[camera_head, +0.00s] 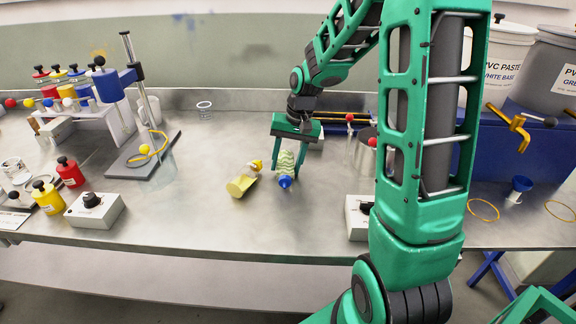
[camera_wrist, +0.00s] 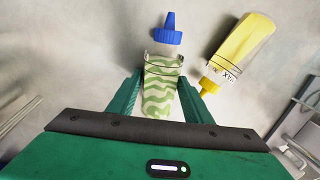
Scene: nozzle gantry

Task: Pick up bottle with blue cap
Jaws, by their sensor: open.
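The bottle with the blue cap (camera_head: 285,165) lies on the metal bench, its blue tip toward the front edge. In the wrist view the same bottle (camera_wrist: 161,88) is clear with green wavy contents, and its blue nozzle cap (camera_wrist: 168,28) points away from my palm. My gripper (camera_head: 287,158) is over the bottle, pointing down. In the wrist view my gripper (camera_wrist: 158,92) has one green finger on each side of the bottle's body. The fingers are open; whether either touches the bottle is hard to tell.
A yellow bottle with a yellow cap (camera_head: 242,183) lies just left; in the wrist view that yellow bottle (camera_wrist: 240,55) is close to the right finger. A grey control box (camera_head: 357,217) stands right, and a white knob box (camera_head: 95,210) stands left.

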